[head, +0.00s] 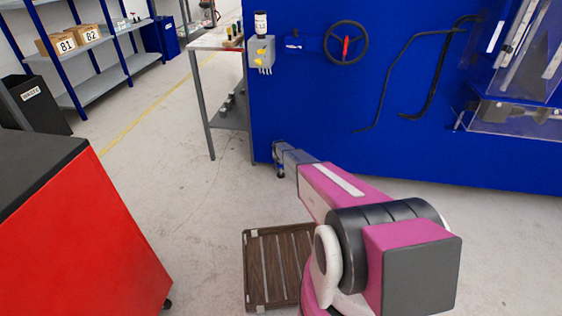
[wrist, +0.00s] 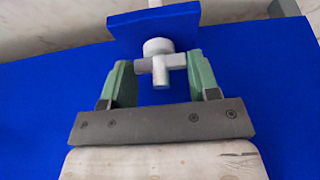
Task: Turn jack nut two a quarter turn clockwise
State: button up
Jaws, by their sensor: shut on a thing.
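In the wrist view a pale grey jack nut (wrist: 160,64) with a short crossbar and a round collar sits against a small blue plate (wrist: 152,27). My gripper (wrist: 160,75) is shut on it, with one green finger at each side of the crossbar. No number on the nut shows, so I cannot tell which nut it is by a label. In the head view my gripper (head: 278,160) is low at the lower left corner of the blue machine (head: 330,110). The nut is hidden there.
A slatted brown pallet (head: 270,268) lies on the floor below my arm. A red cabinet (head: 85,240) stands at the left. A grey workbench (head: 212,42) stands behind the machine's left edge. Open floor lies between cabinet and machine.

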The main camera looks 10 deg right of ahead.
jog(key=shift+m, duration=0.3)
jog(key=o, duration=0.6)
jog(key=shift+o, duration=0.2)
jog(key=shift+r, duration=0.1)
jog(key=v, duration=1)
jog(key=shift+s+a+r, duration=0.2)
jog(key=shift+r, duration=0.05)
